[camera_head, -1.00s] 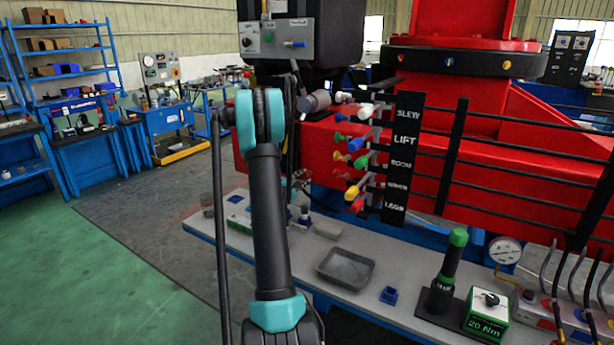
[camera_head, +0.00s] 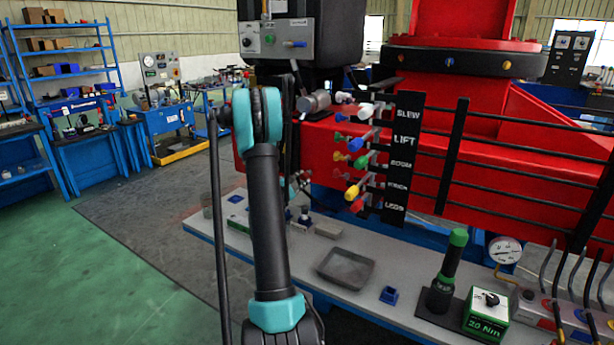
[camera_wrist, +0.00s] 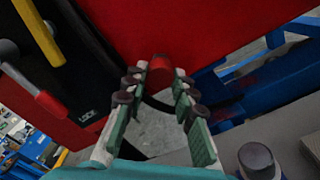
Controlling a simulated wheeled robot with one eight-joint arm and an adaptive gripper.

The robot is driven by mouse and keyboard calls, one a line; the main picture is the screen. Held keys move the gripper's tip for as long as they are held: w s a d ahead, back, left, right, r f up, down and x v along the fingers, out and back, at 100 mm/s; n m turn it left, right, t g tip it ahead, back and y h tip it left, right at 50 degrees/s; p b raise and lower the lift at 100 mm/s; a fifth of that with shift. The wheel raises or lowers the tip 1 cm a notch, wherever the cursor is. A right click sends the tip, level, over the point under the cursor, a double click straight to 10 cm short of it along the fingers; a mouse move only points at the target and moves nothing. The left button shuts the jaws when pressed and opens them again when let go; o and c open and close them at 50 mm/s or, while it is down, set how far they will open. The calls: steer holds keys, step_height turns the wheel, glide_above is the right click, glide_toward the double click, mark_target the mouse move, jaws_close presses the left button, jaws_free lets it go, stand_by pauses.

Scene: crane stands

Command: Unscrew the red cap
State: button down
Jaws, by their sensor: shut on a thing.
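In the wrist view, my gripper (camera_wrist: 160,74) has its two green-and-grey fingers on either side of a small rounded red piece, which looks like the red cap (camera_wrist: 158,61). In the head view, my own arm covers the middle left, and the cap and fingertips cannot be made out.
Coloured levers stick out beside the black label plate (camera_head: 403,160); a red-tipped lever (camera_wrist: 50,103) and a yellow lever (camera_wrist: 38,30) show close on the left. The grey bench (camera_head: 300,250) below holds a tray (camera_head: 345,268), a blue block (camera_head: 389,295) and a green-topped tool (camera_head: 447,270).

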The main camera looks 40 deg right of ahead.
steer(key=shift+v, duration=1.4)
